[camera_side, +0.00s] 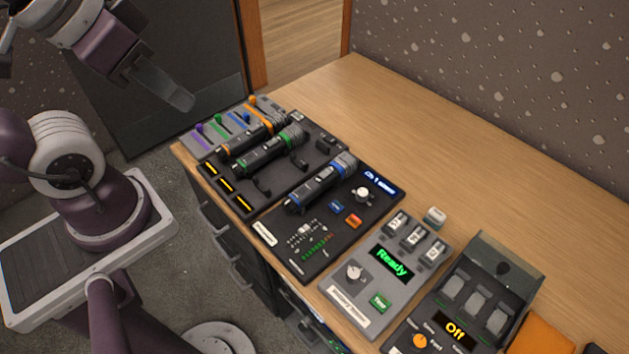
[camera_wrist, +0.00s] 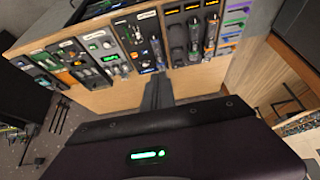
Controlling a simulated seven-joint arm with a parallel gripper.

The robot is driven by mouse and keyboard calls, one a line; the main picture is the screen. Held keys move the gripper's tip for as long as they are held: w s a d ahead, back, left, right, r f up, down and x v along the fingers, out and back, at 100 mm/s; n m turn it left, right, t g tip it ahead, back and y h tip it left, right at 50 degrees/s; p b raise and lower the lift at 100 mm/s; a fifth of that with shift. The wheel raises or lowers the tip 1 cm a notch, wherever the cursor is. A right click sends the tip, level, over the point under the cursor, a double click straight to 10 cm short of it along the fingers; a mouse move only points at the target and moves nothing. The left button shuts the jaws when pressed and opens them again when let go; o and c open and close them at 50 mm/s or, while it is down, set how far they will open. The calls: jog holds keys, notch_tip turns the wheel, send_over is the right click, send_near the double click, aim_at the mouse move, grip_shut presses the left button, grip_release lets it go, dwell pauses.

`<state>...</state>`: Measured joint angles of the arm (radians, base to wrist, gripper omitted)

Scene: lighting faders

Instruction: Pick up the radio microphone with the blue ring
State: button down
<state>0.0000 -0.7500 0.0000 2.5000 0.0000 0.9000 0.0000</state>
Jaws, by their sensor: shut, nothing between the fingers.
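The radio microphone with the blue ring (camera_side: 319,184) lies on the dark mixer panel (camera_side: 272,241), its mesh head toward the back right. In the wrist view it appears to be the microphone (camera_wrist: 157,51) above my fingers, though it is small there. A green-ringed microphone (camera_side: 266,153) and an orange-ringed microphone (camera_side: 250,137) lie side by side on the dark cradle panel to its left. My gripper (camera_side: 189,103) is shut and empty, raised well above and to the left of the microphones. Its fingers also show in the wrist view (camera_wrist: 158,92).
A grey panel with coloured faders (camera_side: 210,132) sits at the far left of the wooden desk (camera_side: 420,150). A grey "Ready" device (camera_side: 380,285) and a dark "Off" device (camera_side: 470,300) stand to the right. The back of the desk is clear.

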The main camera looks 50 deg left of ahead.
dwell(0.3)
jog(key=c, duration=0.9)
grip_release()
jog(key=g, duration=0.5)
send_over(324, 173)
jog(key=s, duration=0.2)
notch_tip(324, 173, down, 19)
jog(key=shift+g, duration=0.3)
jog(key=f, duration=0.5)
jog(key=w+f, duration=0.1)
jog(key=f, duration=0.4)
jog(key=w+f, duration=0.1)
jog(key=f, duration=0.4)
jog(key=shift+f, duration=0.3)
